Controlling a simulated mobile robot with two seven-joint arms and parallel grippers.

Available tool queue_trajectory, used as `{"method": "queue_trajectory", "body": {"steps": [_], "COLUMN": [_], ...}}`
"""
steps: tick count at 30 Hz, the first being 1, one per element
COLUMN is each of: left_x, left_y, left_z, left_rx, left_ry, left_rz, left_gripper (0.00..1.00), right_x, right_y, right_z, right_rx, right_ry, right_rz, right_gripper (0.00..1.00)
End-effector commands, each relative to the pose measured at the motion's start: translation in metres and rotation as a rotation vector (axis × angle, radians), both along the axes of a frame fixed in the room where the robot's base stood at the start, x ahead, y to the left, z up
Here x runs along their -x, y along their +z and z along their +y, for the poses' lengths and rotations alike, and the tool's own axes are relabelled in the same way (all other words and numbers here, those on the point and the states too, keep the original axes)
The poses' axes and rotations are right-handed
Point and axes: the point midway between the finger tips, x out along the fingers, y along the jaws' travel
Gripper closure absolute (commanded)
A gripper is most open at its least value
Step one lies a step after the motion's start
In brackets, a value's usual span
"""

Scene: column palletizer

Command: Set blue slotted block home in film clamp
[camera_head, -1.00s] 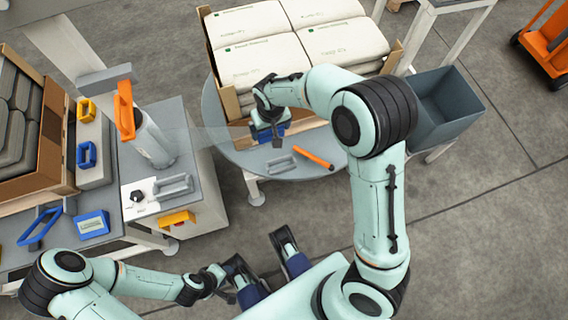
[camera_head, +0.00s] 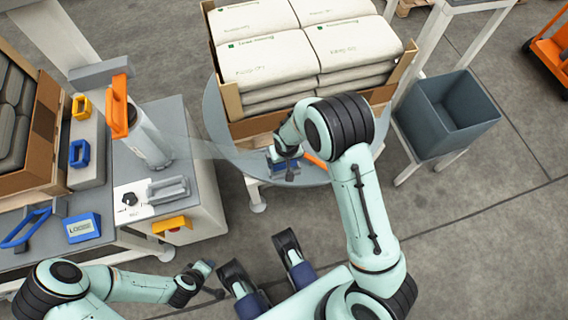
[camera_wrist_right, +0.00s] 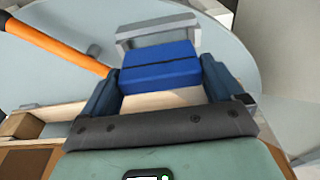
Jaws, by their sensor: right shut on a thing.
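The blue block (camera_wrist_right: 160,66) sits between the two fingers of my right gripper (camera_wrist_right: 160,88) in the right wrist view. In the head view my right gripper (camera_head: 284,166) is low over the round grey table. A grey bracket (camera_wrist_right: 155,29), which looks like the film clamp, lies just beyond the block in the wrist view. The block overlaps its near side in that view; I cannot tell whether they touch.
An orange bar (camera_wrist_right: 62,45) lies on the round table (camera_head: 218,128) beside the bracket. A carton of white sacks (camera_head: 310,60) stands close behind the right gripper. A similar grey bracket (camera_head: 170,188) is on the cabinet at left. A grey bin (camera_head: 450,115) stands right.

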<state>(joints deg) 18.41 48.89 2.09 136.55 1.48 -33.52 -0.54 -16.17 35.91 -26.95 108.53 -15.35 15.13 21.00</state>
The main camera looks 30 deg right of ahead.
Motion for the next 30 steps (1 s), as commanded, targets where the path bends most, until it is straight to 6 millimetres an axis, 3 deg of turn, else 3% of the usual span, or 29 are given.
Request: {"method": "queue_trajectory", "body": {"steps": [7,20,21,30], "left_x": [-0.009,-0.006,-0.005,-0.007], "left_y": [-0.015,-0.018,-0.018,-0.015], "left_z": [0.008,0.009,0.009,0.009], "left_rx": [-0.018,-0.018,-0.017,-0.018], "left_ry": [0.016,0.016,0.016,0.016], "left_rz": [-0.019,-0.008,-0.006,-0.012], "left_gripper": [0.62,0.62,0.62,0.62], "right_x": [0.0,0.0,0.0,0.0], "right_y": [-0.038,-0.041,-0.041,-0.038], "right_z": [0.0,0.0,0.0,0.0], "right_rx": [0.0,0.0,0.0,0.0], "right_ry": [0.0,0.0,0.0,0.0], "right_rz": [0.002,0.001,0.001,0.0], "right_gripper": [0.35,0.35,0.0,0.0]}}
